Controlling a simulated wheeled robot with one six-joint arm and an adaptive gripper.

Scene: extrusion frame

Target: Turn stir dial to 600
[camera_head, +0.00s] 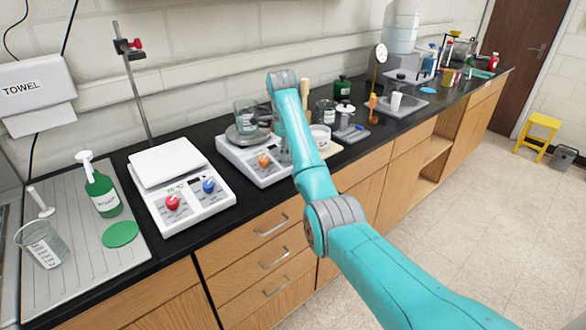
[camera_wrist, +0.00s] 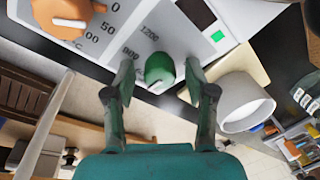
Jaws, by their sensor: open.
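A green dial (camera_wrist: 160,69) shows in the wrist view on the pale front panel of a hotplate stirrer. The numbers 900 and 1200 are printed beside it; a pale mark is at its lower edge. My gripper (camera_wrist: 158,75) is open, one finger on each side of the green dial, with gaps showing; I cannot tell if either touches it. An orange dial (camera_wrist: 68,13) with a white pointer, beside a °C scale, is at the upper left. In the head view the stirrer (camera_head: 240,158) carries a glass beaker (camera_head: 246,118); my arm hides the green dial.
A white round dish (camera_wrist: 243,101) is close to the right finger. Left of the stirrer stands another white device (camera_head: 180,220) with red and blue dials. Jars (camera_head: 343,90) and a small scale (camera_head: 351,133) stand to the right. The floor in front is open.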

